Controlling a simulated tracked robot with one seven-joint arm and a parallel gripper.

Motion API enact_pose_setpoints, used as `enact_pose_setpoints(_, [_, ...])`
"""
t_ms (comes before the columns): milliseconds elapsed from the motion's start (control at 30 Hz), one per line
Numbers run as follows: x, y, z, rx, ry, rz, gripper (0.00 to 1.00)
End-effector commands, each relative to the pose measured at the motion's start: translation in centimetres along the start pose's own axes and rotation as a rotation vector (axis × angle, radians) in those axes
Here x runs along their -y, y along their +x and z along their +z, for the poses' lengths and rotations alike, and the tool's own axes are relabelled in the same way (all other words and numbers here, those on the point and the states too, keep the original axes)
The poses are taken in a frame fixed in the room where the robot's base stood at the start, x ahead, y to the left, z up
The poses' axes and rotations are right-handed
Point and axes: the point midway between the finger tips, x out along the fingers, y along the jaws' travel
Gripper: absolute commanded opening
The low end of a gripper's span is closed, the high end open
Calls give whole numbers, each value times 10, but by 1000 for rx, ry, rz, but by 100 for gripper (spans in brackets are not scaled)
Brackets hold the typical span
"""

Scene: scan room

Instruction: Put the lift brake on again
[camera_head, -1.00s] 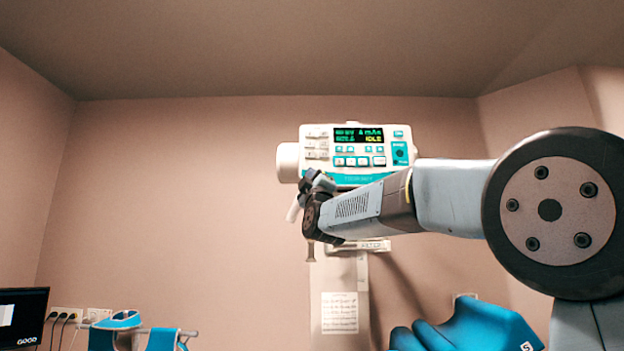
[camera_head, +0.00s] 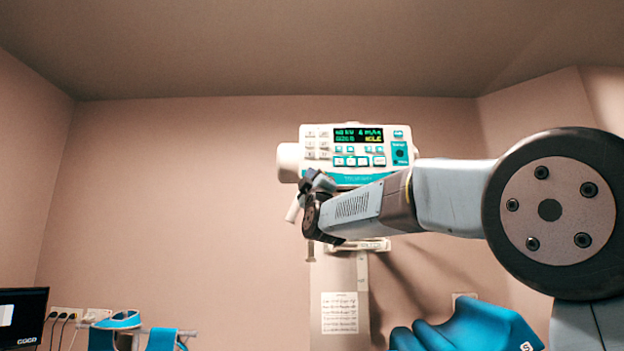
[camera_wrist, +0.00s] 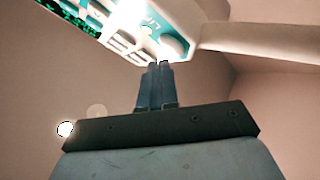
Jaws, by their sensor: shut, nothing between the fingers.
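The white and teal X-ray unit (camera_head: 357,178) stands on a column in front of the back wall, its lit display reading what looks like IDLE. It also shows at the top of the wrist view (camera_wrist: 125,38), tilted, with pale keys and a rounded white part near my fingertips. My gripper (camera_wrist: 160,68) is shut and empty, its two dark fingers side by side, close to the panel's edge; contact cannot be told. In the head view my gripper (camera_head: 309,181) is at the panel's lower left and partly covers it. I cannot tell which control is the lift brake.
A pale handle bar (camera_head: 361,245) sits below the unit, partly behind my arm. A printed sheet (camera_head: 339,313) is on the column. Blue padding (camera_head: 468,328) is at lower right, a monitor (camera_head: 22,317) at lower left. Space left of the unit is clear.

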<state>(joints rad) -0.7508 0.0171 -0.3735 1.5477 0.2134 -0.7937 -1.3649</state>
Motion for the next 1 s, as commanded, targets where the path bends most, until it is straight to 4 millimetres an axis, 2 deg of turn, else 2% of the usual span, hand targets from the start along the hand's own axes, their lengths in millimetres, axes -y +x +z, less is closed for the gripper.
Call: enact_pose_setpoints(1000, [4,6,3,0,0,0,0])
